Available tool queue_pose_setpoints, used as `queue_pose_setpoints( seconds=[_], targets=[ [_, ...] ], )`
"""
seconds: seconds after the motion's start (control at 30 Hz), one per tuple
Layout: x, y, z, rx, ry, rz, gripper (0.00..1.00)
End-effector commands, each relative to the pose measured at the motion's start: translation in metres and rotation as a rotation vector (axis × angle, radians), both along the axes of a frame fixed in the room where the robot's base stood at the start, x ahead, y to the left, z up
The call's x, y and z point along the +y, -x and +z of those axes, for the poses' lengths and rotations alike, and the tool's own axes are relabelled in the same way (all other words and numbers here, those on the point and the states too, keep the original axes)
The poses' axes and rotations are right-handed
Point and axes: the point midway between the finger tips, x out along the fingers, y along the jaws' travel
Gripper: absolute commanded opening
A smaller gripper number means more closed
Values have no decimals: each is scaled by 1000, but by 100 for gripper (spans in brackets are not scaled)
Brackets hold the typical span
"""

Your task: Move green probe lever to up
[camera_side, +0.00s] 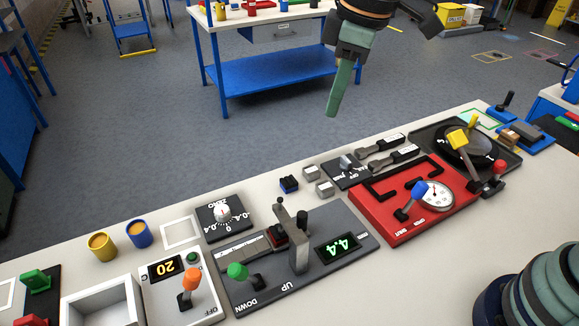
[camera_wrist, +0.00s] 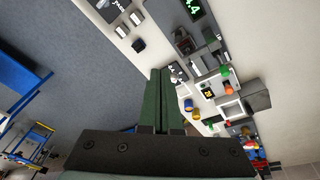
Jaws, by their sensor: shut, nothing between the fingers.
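The green probe lever (camera_side: 237,271) stands on a dark grey panel (camera_side: 340,215) in the side view. Its round green knob leans left, on the side of the DOWN label, away from the UP label. The panel also carries a grey upright post (camera_side: 299,250) and a display (camera_side: 338,248) reading 4.4. In the wrist view a small green knob (camera_wrist: 225,72), apparently the lever's, lies right of the fingers. My gripper (camera_side: 332,112) is shut and empty, pointing down, high above and behind the bench, well apart from the lever. Its green fingers (camera_wrist: 162,75) show together in the wrist view.
An orange-knobbed lever (camera_side: 192,281) stands left of the green lever. A dial box (camera_side: 224,214) is behind it. A red panel (camera_side: 390,228) with a blue-knobbed lever (camera_side: 417,192) lies to the right. Yellow (camera_side: 101,246) and blue (camera_side: 138,234) cups stand at the left rear.

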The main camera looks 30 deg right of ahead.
Motion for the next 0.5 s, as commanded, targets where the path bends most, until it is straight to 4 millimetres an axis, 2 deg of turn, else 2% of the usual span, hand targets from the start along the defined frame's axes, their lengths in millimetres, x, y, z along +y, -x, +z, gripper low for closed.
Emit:
queue_pose_setpoints(
  seconds=[0.03,0.23,0.4,0.5],
  targets=[
    [23,-2,-6,23,19,76,0],
    [106,3,-32,97,89,364,0],
    [173,25,-64,156,147,603,0],
    [203,41,-82,184,177,720,0]
  ],
)
